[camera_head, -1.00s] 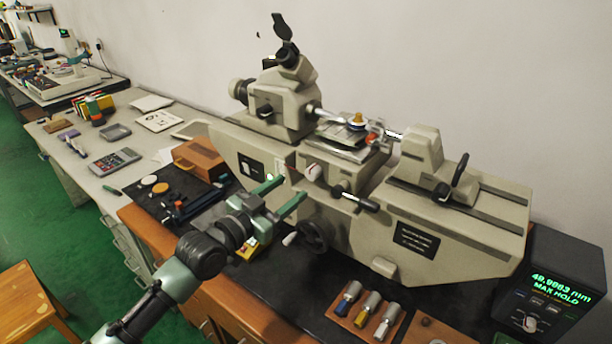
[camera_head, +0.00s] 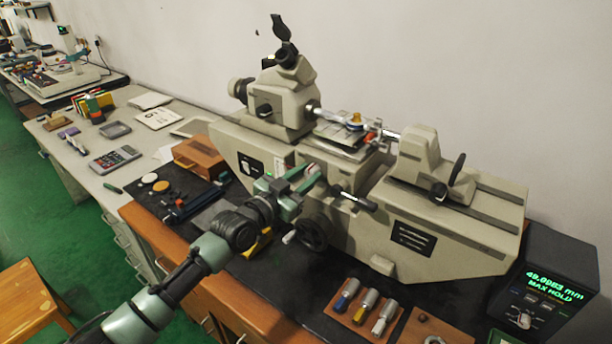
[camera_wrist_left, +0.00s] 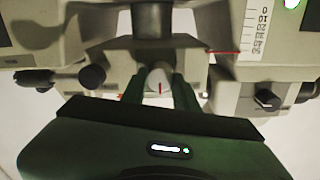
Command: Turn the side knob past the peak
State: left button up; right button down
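The side knob (camera_wrist_left: 158,82) is a small pale knob with a red line on its face, on the front of the grey measuring machine (camera_head: 440,236). In the left wrist view the red line points roughly upright. My left gripper (camera_head: 309,173) is at the machine's front, with its green fingers on either side of the knob, close to its edges. I cannot tell whether the fingers press on it. In the head view the fingers largely hide the knob. The display (camera_head: 554,286) shows a green reading of about 49.998 mm and "MAX HOLD". My right gripper is not in view.
A black handwheel (camera_head: 312,231) sits just below my left gripper, and a dark-ended lever (camera_head: 358,199) is to its right. A wooden box (camera_head: 198,158) stands to the left. A wooden holder (camera_head: 351,322) with several handled gauges lies in front.

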pick_arm(q)
grip_shut()
jog(key=shift+n, duration=0.3)
jog(key=shift+n+b, duration=0.5)
jog(key=n+b, duration=0.1)
jog(key=n, duration=0.1)
jog(key=shift+f+n, duration=0.1)
jog(key=shift+n, duration=0.2)
jog(key=n, duration=0.4)
jog(key=shift+n+b, duration=0.3)
jog(key=shift+b, duration=0.1)
jog(key=n, duration=0.4)
jog(key=shift+n, duration=0.3)
jog(key=n+p, duration=0.1)
jog(key=n, duration=0.4)
jog(key=shift+a+n+t+p, duration=0.1)
jog(key=shift+n+t+p, duration=0.2)
jog(key=shift+p, duration=0.05)
